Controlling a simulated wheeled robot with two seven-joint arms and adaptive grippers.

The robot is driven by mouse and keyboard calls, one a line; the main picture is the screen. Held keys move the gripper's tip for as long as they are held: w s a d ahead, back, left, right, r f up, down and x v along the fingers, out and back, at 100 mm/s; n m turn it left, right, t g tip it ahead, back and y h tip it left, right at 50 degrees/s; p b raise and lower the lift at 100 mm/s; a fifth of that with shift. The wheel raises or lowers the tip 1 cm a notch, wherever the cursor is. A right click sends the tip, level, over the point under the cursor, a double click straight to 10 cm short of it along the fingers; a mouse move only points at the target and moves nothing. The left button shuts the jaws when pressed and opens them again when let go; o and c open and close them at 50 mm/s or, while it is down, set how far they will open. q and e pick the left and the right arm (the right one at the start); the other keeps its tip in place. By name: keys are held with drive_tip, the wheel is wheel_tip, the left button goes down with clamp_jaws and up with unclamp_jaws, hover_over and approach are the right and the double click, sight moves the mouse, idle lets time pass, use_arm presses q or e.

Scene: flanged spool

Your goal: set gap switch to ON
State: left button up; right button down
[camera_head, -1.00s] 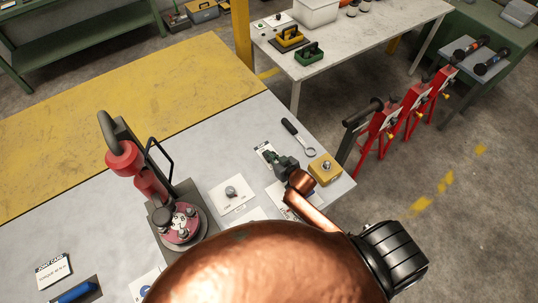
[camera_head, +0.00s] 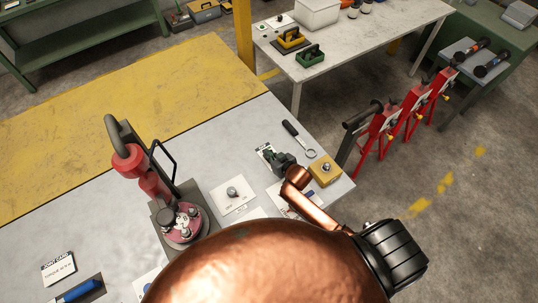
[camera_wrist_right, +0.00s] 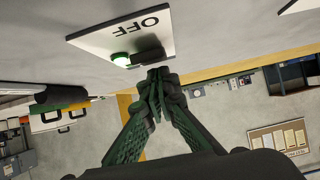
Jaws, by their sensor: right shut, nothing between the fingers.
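The gap switch shows in the right wrist view as a white plate (camera_wrist_right: 100,38) marked OFF. A black block (camera_wrist_right: 147,56) and a small green round part (camera_wrist_right: 120,58) sit at its edge near me. My right gripper (camera_wrist_right: 157,75) has its green fingers together and empty, with the tips right by the black block; I cannot tell if they touch. In the head view the right gripper (camera_head: 271,157) is over the bench beside a small white label plate (camera_head: 262,148), partly hidden by it. My left gripper is not in view.
A red spool-like fixture (camera_head: 155,188) stands on the bench to the left. A white card with a knob (camera_head: 235,193), a yellow block (camera_head: 325,171) and a ring spanner (camera_head: 299,139) lie near the right gripper. My copper arm hides the near bench.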

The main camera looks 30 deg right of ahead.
idle(0.3)
drive_tip(key=shift+r+p, duration=0.5)
wheel_tip(320, 180, up, 4)
drive_tip(key=p, duration=0.3)
drive_tip(key=shift+s+p, duration=0.1)
drive_tip(key=shift+p, duration=0.3)
drive_tip(key=w+r+v, duration=0.1)
drive_tip(key=v, duration=0.8)
drive_tip(key=shift+r+b, duration=0.35)
drive_tip(key=shift+b, duration=0.1)
drive_tip(key=shift+w, duration=0.1)
